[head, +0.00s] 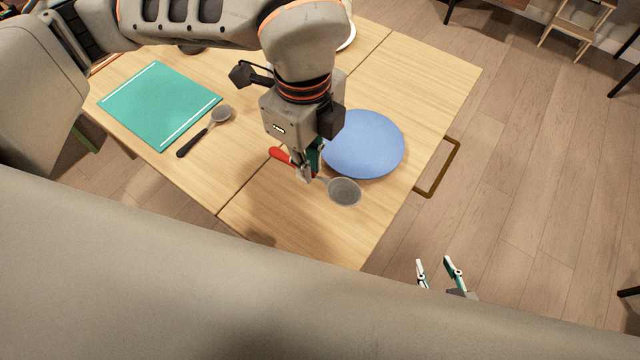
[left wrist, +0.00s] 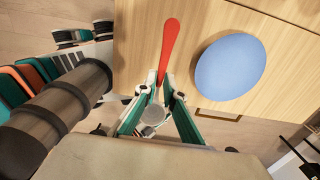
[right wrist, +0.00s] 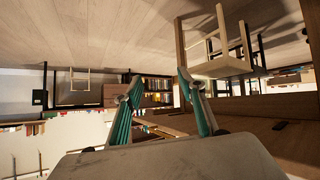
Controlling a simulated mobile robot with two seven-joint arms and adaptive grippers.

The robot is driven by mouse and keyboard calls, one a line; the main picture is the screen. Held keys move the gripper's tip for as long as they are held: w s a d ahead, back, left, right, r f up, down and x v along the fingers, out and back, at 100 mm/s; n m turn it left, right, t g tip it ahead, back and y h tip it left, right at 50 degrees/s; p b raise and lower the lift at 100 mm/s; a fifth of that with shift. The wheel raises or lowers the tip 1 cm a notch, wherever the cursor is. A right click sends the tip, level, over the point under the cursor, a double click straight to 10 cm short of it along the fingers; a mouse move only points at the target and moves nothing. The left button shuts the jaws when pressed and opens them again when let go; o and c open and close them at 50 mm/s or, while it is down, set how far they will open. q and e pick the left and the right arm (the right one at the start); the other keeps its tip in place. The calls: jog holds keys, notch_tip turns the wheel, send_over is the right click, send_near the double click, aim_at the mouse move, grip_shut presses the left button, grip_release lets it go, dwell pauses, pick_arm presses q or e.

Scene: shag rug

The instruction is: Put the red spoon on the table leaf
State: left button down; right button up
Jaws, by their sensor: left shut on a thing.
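The red spoon has a red handle (head: 280,155) and a grey round bowl (head: 344,191). My left gripper (head: 308,174) is shut on it between handle and bowl. The spoon is over the table leaf (head: 310,235), the part of the wooden table right of the seam; I cannot tell whether it touches the wood. In the left wrist view the red handle (left wrist: 170,42) points away from the fingers, and the bowl (left wrist: 152,115) lies between them. My right gripper (head: 437,270) is open and empty, beyond the table's edge over the floor.
A blue plate (head: 365,145) lies on the leaf right beside the spoon. A black-handled spoon (head: 205,130) and a green board (head: 158,105) lie on the main tabletop. A brown loop-shaped frame (head: 440,168) sticks out at the leaf's right edge. The leaf's near part is bare.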

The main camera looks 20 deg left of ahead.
pick_arm(q)
send_over(311, 209)
notch_tip(311, 209, down, 9)
jog(key=shift+s+f+b, duration=0.1)
jog(key=shift+b, duration=0.2)
jog(key=shift+f, duration=0.45)
notch_tip(311, 209, down, 4)
jog(key=shift+f+b, duration=0.25)
jog(key=shift+b, duration=0.05)
jog(key=c, duration=2.1)
grip_release()
jog(key=shift+c, duration=0.2)
jog(key=shift+r, duration=0.1)
